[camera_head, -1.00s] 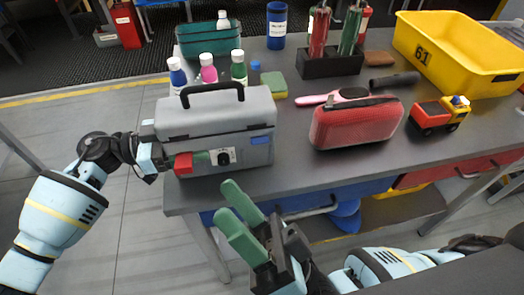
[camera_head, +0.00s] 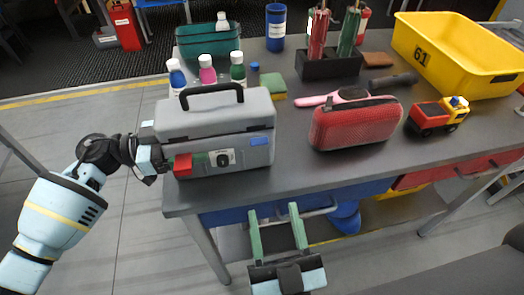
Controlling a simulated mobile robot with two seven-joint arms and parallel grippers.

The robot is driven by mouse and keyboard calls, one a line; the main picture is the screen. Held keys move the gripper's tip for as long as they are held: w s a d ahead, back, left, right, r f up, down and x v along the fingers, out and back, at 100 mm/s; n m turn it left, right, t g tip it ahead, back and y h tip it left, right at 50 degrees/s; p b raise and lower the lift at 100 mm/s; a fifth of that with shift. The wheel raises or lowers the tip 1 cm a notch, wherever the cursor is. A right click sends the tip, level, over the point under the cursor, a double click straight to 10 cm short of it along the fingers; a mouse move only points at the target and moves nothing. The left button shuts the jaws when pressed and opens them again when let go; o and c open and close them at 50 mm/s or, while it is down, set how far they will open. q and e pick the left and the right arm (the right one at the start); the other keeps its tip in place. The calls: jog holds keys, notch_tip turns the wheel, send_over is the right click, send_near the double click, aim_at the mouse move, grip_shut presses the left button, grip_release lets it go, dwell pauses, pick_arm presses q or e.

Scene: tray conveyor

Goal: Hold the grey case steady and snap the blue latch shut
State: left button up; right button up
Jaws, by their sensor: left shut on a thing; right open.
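The grey case (camera_head: 215,122) stands upright on the left front of the table, its black handle on top. The blue latch (camera_head: 261,141) is at the right of its front face; I cannot tell how far it is closed. The exact contact is partly hidden. My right gripper (camera_head: 278,229) is open and empty, in front of the table edge, below and to the right of the case, its green fingers pointing up.
Several bottles (camera_head: 207,72) and a green-yellow sponge (camera_head: 273,88) are behind the case. A red speaker-like case (camera_head: 355,124) and a toy truck (camera_head: 437,116) are to the right. A yellow bin (camera_head: 462,62) is at the back right. Bare tabletop (camera_head: 292,140) lies right of the latch.

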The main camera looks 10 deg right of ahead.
pick_arm(q)
jog(key=shift+r, duration=0.15)
pick_arm(e)
jog(key=shift+f, duration=0.1)
send_near(257, 125)
jog(key=x, duration=0.4)
jog(key=shift+a+r, duration=0.1)
jog(key=shift+r, duration=0.2)
jog(key=c, duration=1)
jog(key=shift+w+r+g, duration=0.3)
jog(key=shift+r+g, duration=0.1)
jog(key=shift+g, duration=0.45)
jog(key=shift+w+r+g, duration=0.25)
jog(key=shift+r+g, duration=0.15)
jog(key=shift+g, duration=0.45)
jog(key=shift+w+r+g, duration=0.15)
jog(key=shift+w+g, duration=0.1)
jog(key=shift+g, duration=0.45)
